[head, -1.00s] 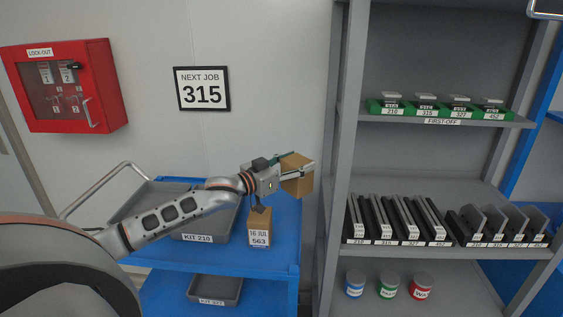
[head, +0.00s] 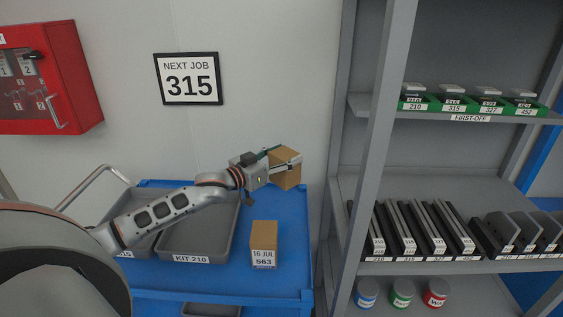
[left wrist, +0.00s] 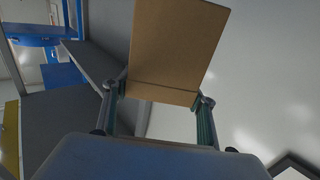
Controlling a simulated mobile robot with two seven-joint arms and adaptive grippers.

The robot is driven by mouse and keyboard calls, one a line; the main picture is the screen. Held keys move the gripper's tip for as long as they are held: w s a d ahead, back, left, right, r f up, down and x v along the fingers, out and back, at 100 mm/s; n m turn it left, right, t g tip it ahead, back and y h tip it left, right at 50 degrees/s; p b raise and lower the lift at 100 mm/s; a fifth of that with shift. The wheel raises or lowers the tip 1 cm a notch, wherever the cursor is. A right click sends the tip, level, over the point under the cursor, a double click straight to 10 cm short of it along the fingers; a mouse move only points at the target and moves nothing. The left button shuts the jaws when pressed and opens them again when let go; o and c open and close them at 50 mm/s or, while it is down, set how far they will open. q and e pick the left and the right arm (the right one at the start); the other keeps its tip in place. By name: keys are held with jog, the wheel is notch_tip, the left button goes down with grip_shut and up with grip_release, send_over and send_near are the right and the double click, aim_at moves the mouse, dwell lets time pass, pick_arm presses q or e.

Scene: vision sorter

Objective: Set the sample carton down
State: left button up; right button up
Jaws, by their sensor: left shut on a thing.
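My left gripper (head: 289,161) is shut on a plain brown carton (head: 286,176) and holds it in the air above the back right of the blue cart (head: 215,282). The held carton also shows in the left wrist view (left wrist: 172,50), between the two fingers, its face tilted in the picture. I see no label on it. A second brown carton (head: 264,234), labelled "16 JUL 563", stands upright on the cart top, below and apart from the gripper. My right gripper is not in view.
A grey tray marked KIT 210 (head: 190,258) and another tray (head: 125,250) fill the cart's left side. Some blue top is bare around the labelled carton. A grey rack (head: 385,130) with loaded shelves stands close on the right. A "315" sign (head: 188,79) hangs behind.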

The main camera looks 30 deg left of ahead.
aim_at(279, 176)
pick_arm(q)
jog(key=f, duration=0.2)
jog(key=d+f, duration=0.1)
jog(key=shift+s+d, duration=0.1)
jog(key=shift+s, duration=0.25)
jog(key=shift+f, duration=0.4)
jog(key=shift+w+a+f, duration=0.1)
jog(key=shift+a+f, duration=0.15)
jog(key=shift+f, duration=0.1)
jog(key=shift+d+f, duration=0.1)
jog(key=shift+f, duration=0.65)
notch_tip(279, 176, down, 3)
jog(key=shift+r+b, duration=0.2)
jog(key=shift+b, duration=0.1)
jog(key=shift+f+b, duration=0.35)
jog(key=shift+f, duration=0.35)
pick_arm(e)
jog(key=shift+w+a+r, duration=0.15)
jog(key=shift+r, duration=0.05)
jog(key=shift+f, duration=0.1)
